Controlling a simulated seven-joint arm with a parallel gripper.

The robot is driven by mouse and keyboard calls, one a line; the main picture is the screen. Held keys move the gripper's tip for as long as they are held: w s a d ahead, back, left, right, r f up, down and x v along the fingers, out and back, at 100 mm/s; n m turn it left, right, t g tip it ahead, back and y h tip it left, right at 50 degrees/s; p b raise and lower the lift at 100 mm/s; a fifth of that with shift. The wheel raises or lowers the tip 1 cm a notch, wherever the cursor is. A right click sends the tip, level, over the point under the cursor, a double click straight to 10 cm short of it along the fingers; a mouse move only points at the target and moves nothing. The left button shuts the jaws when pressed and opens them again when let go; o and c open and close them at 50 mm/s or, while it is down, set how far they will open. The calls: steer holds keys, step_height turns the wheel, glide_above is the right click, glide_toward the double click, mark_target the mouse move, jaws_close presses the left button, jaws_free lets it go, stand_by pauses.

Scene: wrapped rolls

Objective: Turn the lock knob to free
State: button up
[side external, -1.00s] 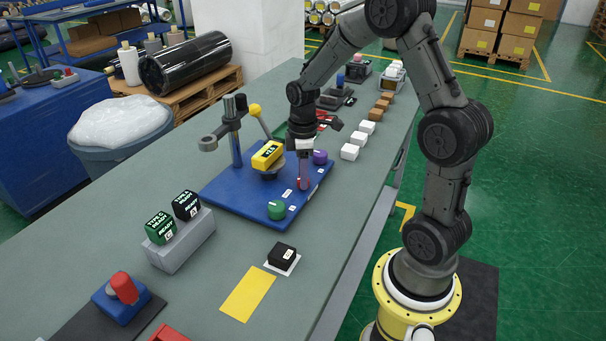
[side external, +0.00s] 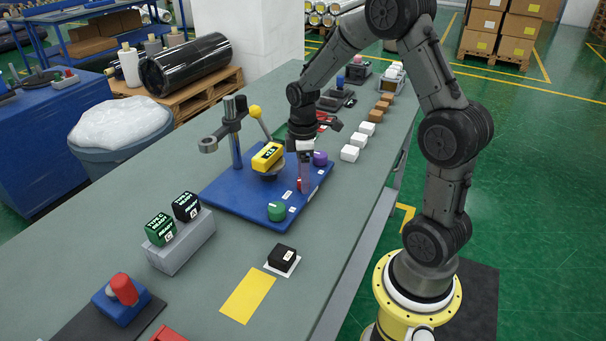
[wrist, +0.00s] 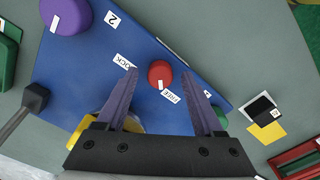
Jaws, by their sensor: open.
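The red lock knob (wrist: 160,73) sits on the blue base plate (wrist: 70,90) between the printed labels LOCK (wrist: 124,62) and FREE (wrist: 170,97). A small white mark on the knob faces down in the wrist view, towards the FREE label's side. My gripper (wrist: 159,74) is open, with one finger on each side of the knob and visible gaps between.
A purple knob (side external: 320,158) and a green knob (side external: 277,211) flank the red one. A yellow display box (side external: 267,156), a post with a clamp (side external: 236,135) and a yellow-ended lever (side external: 255,112) stand behind.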

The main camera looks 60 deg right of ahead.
steer(key=shift+r, duration=0.15)
step_height(320, 180, up, 14)
steer(key=shift+f, duration=0.2)
stand_by(0.4)
steer(key=s+a+r+n+t, duration=0.1)
steer(key=s+a+r+t, duration=0.2)
steer(key=s+a+r, duration=0.45)
steer(key=s+a+f+m+t, duration=0.2)
steer(key=s+a+f+m, duration=0.3)
steer(key=s+a+m, duration=0.2)
steer(key=shift+s+a+m+t, duration=0.3)
steer(key=shift+s+m, duration=0.2)
steer(key=shift+s, duration=0.45)
